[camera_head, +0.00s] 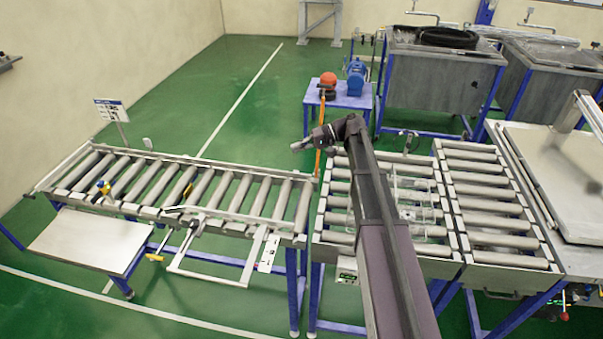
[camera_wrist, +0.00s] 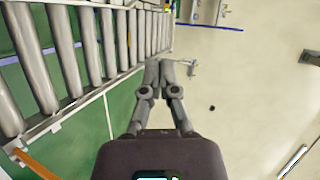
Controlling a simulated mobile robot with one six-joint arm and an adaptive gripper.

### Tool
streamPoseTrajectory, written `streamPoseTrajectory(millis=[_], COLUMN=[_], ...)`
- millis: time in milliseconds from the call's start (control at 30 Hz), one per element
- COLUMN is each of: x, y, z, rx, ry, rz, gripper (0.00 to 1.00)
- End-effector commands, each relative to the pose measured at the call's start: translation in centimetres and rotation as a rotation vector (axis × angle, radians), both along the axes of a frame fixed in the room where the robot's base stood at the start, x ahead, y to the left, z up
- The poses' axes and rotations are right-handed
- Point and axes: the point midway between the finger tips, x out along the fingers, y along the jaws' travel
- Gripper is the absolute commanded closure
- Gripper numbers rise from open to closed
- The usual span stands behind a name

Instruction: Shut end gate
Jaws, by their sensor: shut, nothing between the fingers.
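My gripper (camera_head: 305,145) is shut and empty, held above the far right corner of the left roller conveyor (camera_head: 262,226) and pointing left. In the wrist view its fingertips (camera_wrist: 167,66) meet, with the rollers to the left. A pale bar (camera_head: 63,168) runs across the far left end of that conveyor, well away from my gripper; I cannot tell for sure whether it is the end gate, or whether it stands open. A small pale paddle on a stalk (camera_head: 148,143) stands at the conveyor's far side. A metal fixture (camera_wrist: 190,68) shows just beyond my fingertips in the wrist view.
An orange upright bar (camera_head: 319,140) stands between the left and right conveyors. A blue table (camera_head: 345,102) with a red and a blue device is behind. A metal frame (camera_head: 215,277) juts from the near side of the left conveyor. Green floor (camera_head: 215,75) is free behind it.

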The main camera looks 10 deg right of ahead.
Motion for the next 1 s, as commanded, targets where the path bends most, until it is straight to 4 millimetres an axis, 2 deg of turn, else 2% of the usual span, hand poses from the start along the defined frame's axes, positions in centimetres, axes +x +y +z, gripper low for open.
streamPoseTrajectory(millis=[33, 100, 300, 500, 1000], x=[2.0, 3.5, 6.1, 6.7, 6.6], y=[-0.5, -1.1, -2.6, -3.1, -3.0], z=[2.3, 4.3, 8.3, 9.3, 9.3], rx=[0.059, 0.138, 0.295, 0.342, 0.341], ry=[-0.008, -0.021, -0.051, -0.061, -0.060], rz=[0.002, 0.006, 0.012, 0.015, 0.015], gripper=[1.00, 1.00, 1.00, 1.00, 1.00])
